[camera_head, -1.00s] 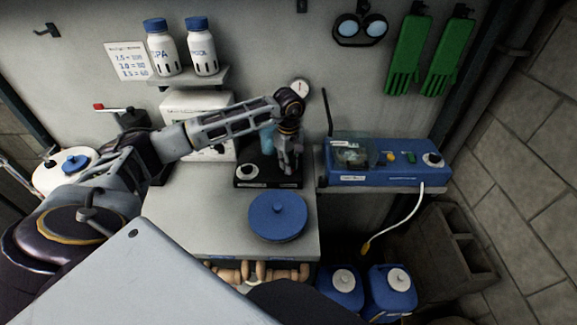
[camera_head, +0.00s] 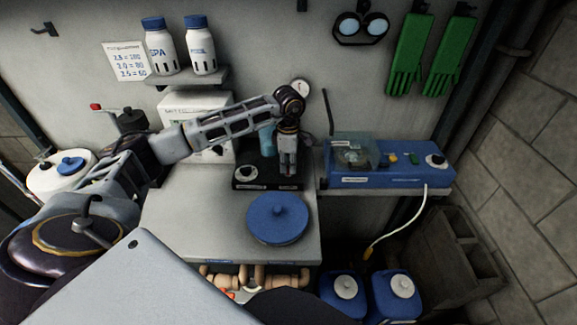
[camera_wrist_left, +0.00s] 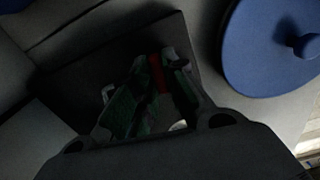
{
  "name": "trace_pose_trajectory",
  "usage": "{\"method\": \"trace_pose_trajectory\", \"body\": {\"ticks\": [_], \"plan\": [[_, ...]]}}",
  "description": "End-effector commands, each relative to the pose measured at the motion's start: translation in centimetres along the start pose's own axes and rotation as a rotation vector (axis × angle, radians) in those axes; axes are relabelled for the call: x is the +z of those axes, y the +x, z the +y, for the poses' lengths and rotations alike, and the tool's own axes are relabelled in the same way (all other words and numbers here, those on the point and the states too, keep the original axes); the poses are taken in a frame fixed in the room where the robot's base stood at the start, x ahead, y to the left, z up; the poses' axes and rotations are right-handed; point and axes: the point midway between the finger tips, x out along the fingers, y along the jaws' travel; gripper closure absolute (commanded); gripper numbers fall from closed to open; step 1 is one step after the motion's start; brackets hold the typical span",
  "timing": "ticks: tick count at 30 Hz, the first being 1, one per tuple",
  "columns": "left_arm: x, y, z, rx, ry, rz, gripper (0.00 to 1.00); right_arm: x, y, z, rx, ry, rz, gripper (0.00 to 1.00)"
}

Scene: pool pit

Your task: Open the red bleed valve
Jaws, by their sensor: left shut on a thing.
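My left gripper (camera_head: 288,172) points down over the black base unit (camera_head: 250,178) on the bench. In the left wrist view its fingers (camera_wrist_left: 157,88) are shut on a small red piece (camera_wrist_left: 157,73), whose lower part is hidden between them. That view is dark, and I cannot tell whether this piece is the bleed valve. A red-tipped lever (camera_head: 96,107) sticks out left of a black fitting at the back left, clear of the gripper. A small orange-red piece (camera_head: 230,295) shows at the pipes below the bench front. My right gripper is not in view.
A round blue lid (camera_head: 278,219) lies on the bench, right of the gripper in the left wrist view. A blue control box (camera_head: 385,176) stands to the right. Two white bottles (camera_head: 160,50) stand on a shelf behind. Blue canisters (camera_head: 395,290) stand below right.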

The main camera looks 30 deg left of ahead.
Motion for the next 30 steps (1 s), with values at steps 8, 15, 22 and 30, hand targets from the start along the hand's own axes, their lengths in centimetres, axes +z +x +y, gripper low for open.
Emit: {"method": "trace_pose_trajectory", "body": {"ticks": [8, 15, 22, 30], "plan": [[0.0, -0.1, 0.1, 0.003, -0.096, -0.002, 1.0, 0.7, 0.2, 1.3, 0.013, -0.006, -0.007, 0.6], [0.0, -0.1, 0.1, 0.003, -0.115, -0.002, 1.0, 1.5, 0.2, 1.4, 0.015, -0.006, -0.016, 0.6], [0.0, -0.1, 0.1, 0.003, -0.115, -0.002, 1.0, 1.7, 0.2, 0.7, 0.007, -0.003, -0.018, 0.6], [0.0, -0.1, 0.1, 0.002, -0.114, -0.001, 0.64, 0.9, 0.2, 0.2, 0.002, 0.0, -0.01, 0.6]]}}
